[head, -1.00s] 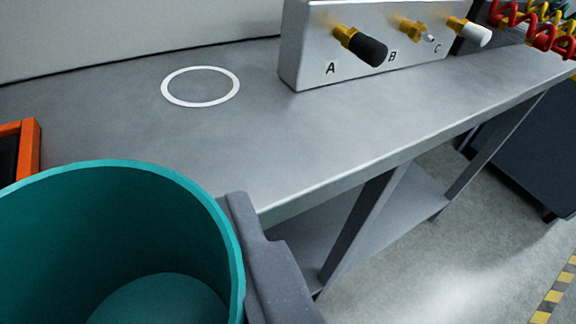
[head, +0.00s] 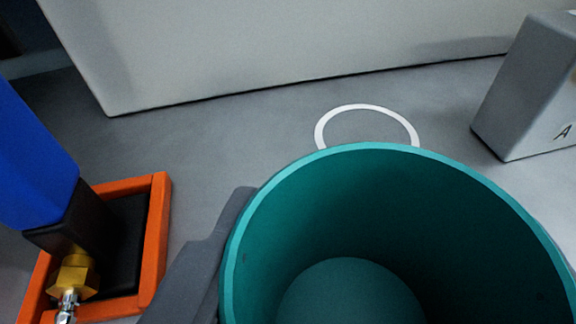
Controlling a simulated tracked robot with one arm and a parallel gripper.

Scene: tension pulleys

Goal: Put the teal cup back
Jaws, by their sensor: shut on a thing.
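The teal cup (head: 350,290) is large and close in the lower middle and right of the head view. I look down into it, and it appears empty. My gripper (head: 392,250) is shut on the cup. A white ring (head: 368,108) is marked on the grey bench beyond the cup. The cup's rim hides the ring's near part. The cup's base, and whether it touches the bench, is hidden.
An orange-rimmed tray (head: 158,235) with a dark inside lies at left. A blue and black tool (head: 40,165) with a brass fitting stands over it. A grey block labelled A (head: 530,90) stands at right. A pale panel (head: 290,45) borders the bench at the back.

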